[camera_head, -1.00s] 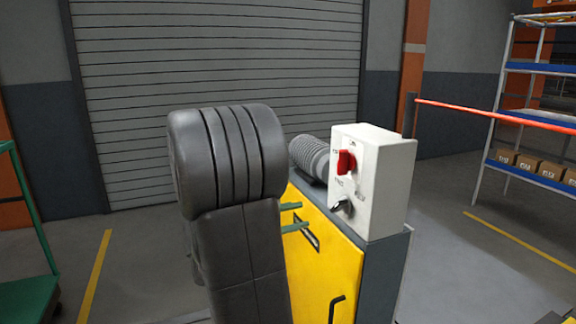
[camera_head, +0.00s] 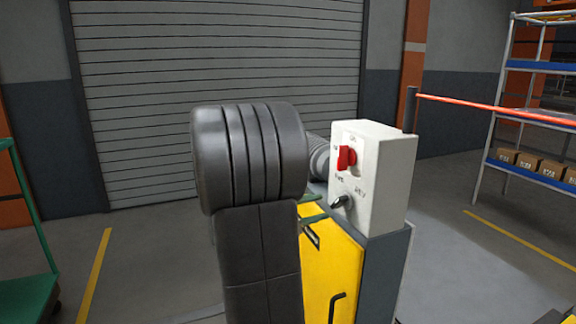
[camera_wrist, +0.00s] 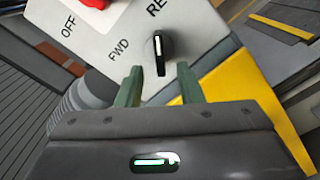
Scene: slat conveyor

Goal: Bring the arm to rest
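My gripper (camera_wrist: 160,84) is open, its two green fingers apart with nothing between them. In the wrist view a black knob (camera_wrist: 159,50) with a white line shows just beyond the fingertips, between the markings FWD and RE, the second cut off by the frame. The knob (camera_head: 341,201) sits low on a white control box (camera_head: 385,180), below a red switch (camera_head: 346,158). In the head view my dark arm hides most of my gripper, and only bits of green finger show left of the box.
The box stands on a yellow and grey cabinet (camera_head: 335,270). A ribbed grey cylinder (camera_head: 319,158) is behind my arm. A green cart (camera_head: 25,295) is at the left. A shelf (camera_head: 540,125) with cartons and a red bar (camera_head: 480,108) are at the right. The floor between is clear.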

